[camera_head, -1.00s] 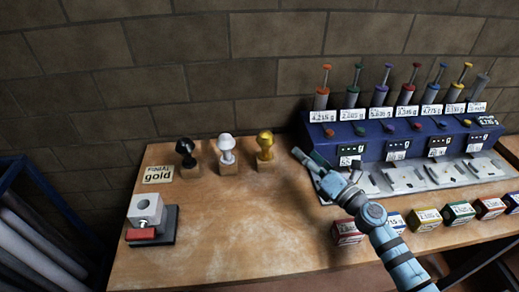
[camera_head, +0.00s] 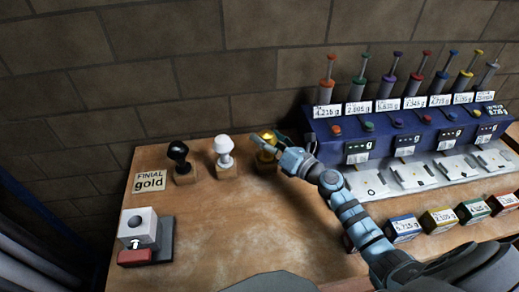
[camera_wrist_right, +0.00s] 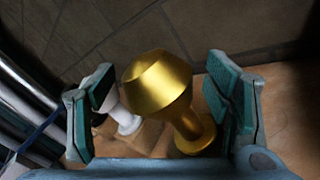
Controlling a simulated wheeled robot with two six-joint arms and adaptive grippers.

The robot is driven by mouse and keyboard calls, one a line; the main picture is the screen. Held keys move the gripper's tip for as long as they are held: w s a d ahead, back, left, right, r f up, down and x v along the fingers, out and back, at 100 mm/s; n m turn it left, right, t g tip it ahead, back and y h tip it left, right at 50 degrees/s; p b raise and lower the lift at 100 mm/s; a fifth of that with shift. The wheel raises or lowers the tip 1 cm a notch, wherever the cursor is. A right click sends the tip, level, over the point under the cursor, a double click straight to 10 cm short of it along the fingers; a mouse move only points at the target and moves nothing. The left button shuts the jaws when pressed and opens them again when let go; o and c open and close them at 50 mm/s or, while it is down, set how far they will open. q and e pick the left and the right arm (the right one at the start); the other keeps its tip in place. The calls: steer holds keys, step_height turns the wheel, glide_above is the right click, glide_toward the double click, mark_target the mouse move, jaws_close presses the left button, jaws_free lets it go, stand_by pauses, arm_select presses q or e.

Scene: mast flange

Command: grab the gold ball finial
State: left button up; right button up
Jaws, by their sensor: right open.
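The gold ball finial (camera_head: 266,141) stands on a small wooden block at the back of the bench, the rightmost of three finials. My right gripper (camera_head: 268,140) is at it and partly hides it in the head view. In the right wrist view the gold finial (camera_wrist_right: 160,85) is between the two open fingers of the right gripper (camera_wrist_right: 160,105), with a gap on each side, closer to the right finger. The white finial (camera_head: 224,150) and the black finial (camera_head: 179,157) stand to its left. A sign (camera_head: 150,181) reads "FINIAL gold". My left gripper is not in view.
A block fixture with a red part (camera_head: 140,235) is at the bench's left front. A blue console (camera_head: 400,135) with several plungers, scales and labels fills the right back. Small coloured boxes (camera_head: 438,219) line the right front. The bench middle (camera_head: 230,225) is clear.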

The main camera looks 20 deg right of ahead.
steer(key=shift+w+f, duration=0.1)
steer(key=shift+w, duration=0.05)
steer(key=shift+s+r, duration=0.2)
steer(key=shift+s, duration=0.15)
steer(key=c, duration=0.9)
steer(key=shift+w, duration=0.1)
jaws_close()
